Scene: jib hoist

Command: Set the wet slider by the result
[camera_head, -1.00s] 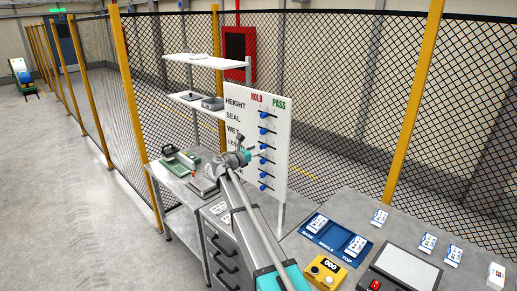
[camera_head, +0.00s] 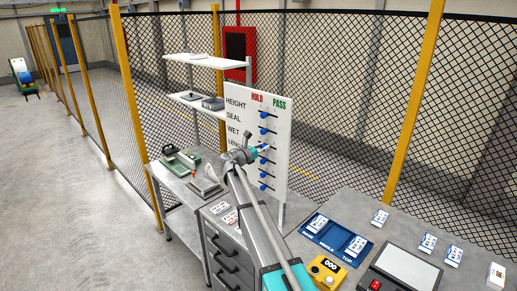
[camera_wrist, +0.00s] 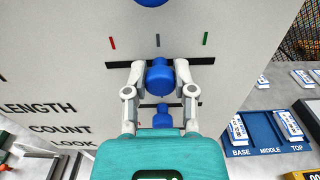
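The wet slider's blue knob (camera_wrist: 160,76) sits mid-slot, below the grey middle mark, in the wrist view. A red mark is left and a green mark right of that slot. My gripper (camera_wrist: 160,70) has one finger on each side of this knob, seemingly touching it. In the head view my gripper (camera_head: 266,148) is at the third knob of the white board (camera_head: 276,100), level with the WET row. HOLD is at the board's left and PASS at its right. The wet label is mostly out of the wrist view.
The knob above (camera_wrist: 152,1) and the length knob below (camera_wrist: 162,116) are close to my gripper. A blue tray (camera_head: 312,240) with cards and a yellow counter box (camera_head: 326,271) stand on the right table. A bench with devices and shelves is at the left.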

